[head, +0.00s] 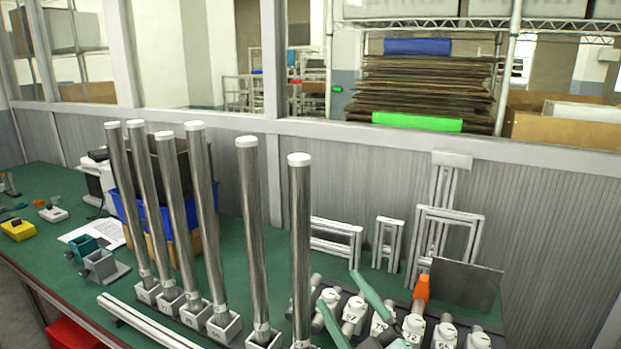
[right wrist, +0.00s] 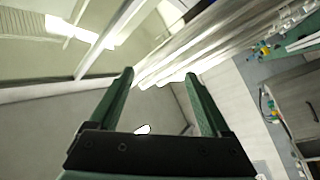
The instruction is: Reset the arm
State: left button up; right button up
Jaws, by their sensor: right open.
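My right gripper (head: 338,287) is at the bottom of the head view, right of the tall poles. My left gripper is not in the head view. Several tall metal poles with white caps (head: 299,220) stand upright in numbered white bases on the green table (head: 45,255). The nearest pole is just left of the gripper's fingers.
White numbered fittings (head: 414,325) and an orange-topped piece (head: 421,292) are to the right of the gripper. Metal frames (head: 446,215) and a dark plate (head: 466,283) stand behind. A blue bin (head: 128,209) is behind the poles. A yellow item (head: 18,229) lies at far left.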

jog(key=s+d+f+m+g+h, duration=0.35)
jog(key=d+f+m+h, duration=0.2)
jog(key=f, duration=0.25)
jog(key=s+d+f+m+g+h, duration=0.3)
jog(key=s+d+f+m+h, duration=0.15)
jog(key=d+f, duration=0.3)
jog(key=s+d+f+m+g, duration=0.1)
jog(key=s+f+g, duration=0.35)
jog(key=s, duration=0.55)
jog(key=s+d+f+m+g, duration=0.15)
jog(key=s+f+g, duration=0.35)
jog(key=s, duration=0.5)
jog(key=w+a+f+t+y, duration=0.1)
jog(key=w+a+f+t, duration=0.1)
jog(key=f, duration=0.3)
jog(key=w+a+f+t+y+p, duration=0.1)
jog(key=w+a+f+t, duration=0.1)
jog(key=f+t, duration=0.2)
jog(key=shift+w+a+f+y+p, duration=0.15)
jog(key=shift+w+f+y+p, duration=0.2)
jog(key=shift+f, duration=0.25)
